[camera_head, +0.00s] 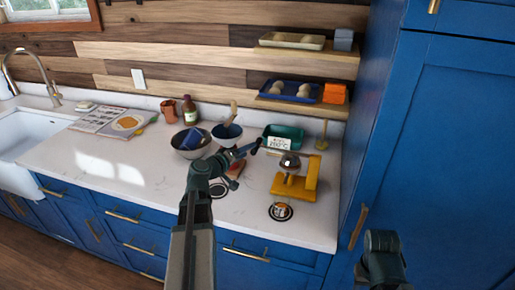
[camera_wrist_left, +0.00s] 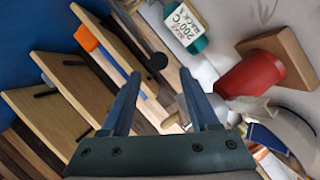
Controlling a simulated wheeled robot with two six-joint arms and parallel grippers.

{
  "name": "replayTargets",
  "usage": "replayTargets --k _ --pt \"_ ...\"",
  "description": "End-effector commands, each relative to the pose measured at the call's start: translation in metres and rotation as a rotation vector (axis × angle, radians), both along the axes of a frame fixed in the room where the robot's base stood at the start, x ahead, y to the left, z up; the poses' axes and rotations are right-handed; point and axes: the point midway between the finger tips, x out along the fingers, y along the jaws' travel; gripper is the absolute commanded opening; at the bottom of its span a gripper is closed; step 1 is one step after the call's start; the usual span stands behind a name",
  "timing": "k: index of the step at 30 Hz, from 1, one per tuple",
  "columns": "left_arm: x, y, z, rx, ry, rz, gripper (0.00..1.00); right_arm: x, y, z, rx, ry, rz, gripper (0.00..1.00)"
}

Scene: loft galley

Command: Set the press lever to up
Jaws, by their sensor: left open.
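The press appears to be the yellow-orange device (camera_head: 286,189) on the right part of the counter, with a raised yellow block and a silver rounded part (camera_head: 290,162) on top. I cannot clearly make out its lever or that lever's position. My left gripper (camera_head: 250,156) is open and empty, above the counter to the left of the press and apart from it. In the left wrist view my open fingers (camera_wrist_left: 164,102) point toward the wall and shelves. My right arm shows only in part at the lower right of the head view; its gripper is out of frame.
A teal tray (camera_head: 284,132) with a temperature card (camera_head: 277,143) stands behind the press. Shelves (camera_head: 300,108) hang above. A tall blue cabinet (camera_head: 445,130) bounds the right. The counter's left front is clear.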

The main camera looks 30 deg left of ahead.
Motion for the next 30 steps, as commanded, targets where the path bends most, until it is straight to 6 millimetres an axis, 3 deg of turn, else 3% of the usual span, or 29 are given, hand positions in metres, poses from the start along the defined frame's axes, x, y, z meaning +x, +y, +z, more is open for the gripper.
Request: replayTargets --k 3,12,26,30 --pt "0.027 -0.001 -0.008 0.000 0.000 -0.002 0.61 0.000 0.000 -0.008 0.000 0.000 0.000 0.50" --pt "0.066 -0.005 -0.016 -0.001 0.001 -0.001 0.61 0.000 0.000 -0.016 0.000 0.000 0.000 0.50" --pt "0.074 -0.007 -0.017 0.000 0.000 0.000 0.61 0.000 0.000 -0.017 0.000 0.000 0.000 0.50" --pt "0.073 -0.007 -0.017 0.000 0.001 0.001 0.38 0.000 0.000 -0.017 0.000 0.000 0.000 0.50"
